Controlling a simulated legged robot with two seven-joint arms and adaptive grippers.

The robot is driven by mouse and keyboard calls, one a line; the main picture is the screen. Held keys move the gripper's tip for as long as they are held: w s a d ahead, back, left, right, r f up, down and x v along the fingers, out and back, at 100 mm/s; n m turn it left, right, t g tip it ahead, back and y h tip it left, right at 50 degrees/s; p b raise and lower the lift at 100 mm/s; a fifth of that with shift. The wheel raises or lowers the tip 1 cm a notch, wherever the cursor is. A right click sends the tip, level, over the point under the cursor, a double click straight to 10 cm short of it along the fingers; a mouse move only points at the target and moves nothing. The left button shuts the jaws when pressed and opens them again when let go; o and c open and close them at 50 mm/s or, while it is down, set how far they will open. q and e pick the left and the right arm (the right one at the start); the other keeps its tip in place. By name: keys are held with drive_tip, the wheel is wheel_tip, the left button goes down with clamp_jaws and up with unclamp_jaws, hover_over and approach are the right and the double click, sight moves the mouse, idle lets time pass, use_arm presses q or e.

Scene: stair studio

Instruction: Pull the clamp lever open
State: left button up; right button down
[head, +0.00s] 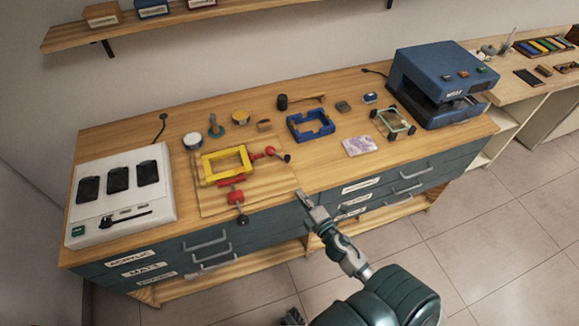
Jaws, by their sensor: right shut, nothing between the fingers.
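A yellow square frame (227,165) lies on a thin wooden board (208,203) at the front of the bench. One red clamp (264,153) with a black knob is at the frame's right side. Another red clamp (236,196) is at its front side, and its black-tipped handle points to the bench's front edge. My right gripper (306,197) is shut and empty at the front edge, right of both clamps and apart from them. I cannot make out my left gripper.
A white panel (119,191) with dark pads stands at the left. A blue frame (311,126), a pinkish card (359,146) and a blue machine (440,83) are to the right. Drawer handles (206,240) jut from the bench front. A shelf (181,20) hangs above.

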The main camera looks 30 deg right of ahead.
drive_tip(key=p, duration=0.1)
approach(288, 160)
drive_tip(key=w+a, duration=0.1)
drive_tip(key=w, duration=0.1)
drive_tip(key=w+a, duration=0.2)
drive_tip(key=shift+w+a, duration=0.15)
drive_tip(key=shift+a, duration=0.15)
drive_tip(key=shift+w+d+f, duration=0.2)
drive_tip(key=shift+w+d, duration=0.95)
drive_tip(key=shift+w, duration=0.1)
drive_tip(key=shift+w+d, duration=0.3)
drive_tip(key=shift+d, duration=0.05)
use_arm(q)
drive_tip(key=s, duration=0.2)
drive_tip(key=shift+s+a+f, duration=0.15)
drive_tip(key=shift+s+a, duration=0.1)
drive_tip(key=shift+s, duration=0.1)
drive_tip(key=shift+s, duration=0.1)
use_arm(e)
drive_tip(key=shift+d, duration=0.1)
drive_tip(key=shift+d, duration=0.25)
use_arm(q)
drive_tip(key=shift+w+d, duration=0.15)
drive_tip(key=shift+w, duration=0.15)
use_arm(e)
drive_tip(key=shift+d, duration=0.15)
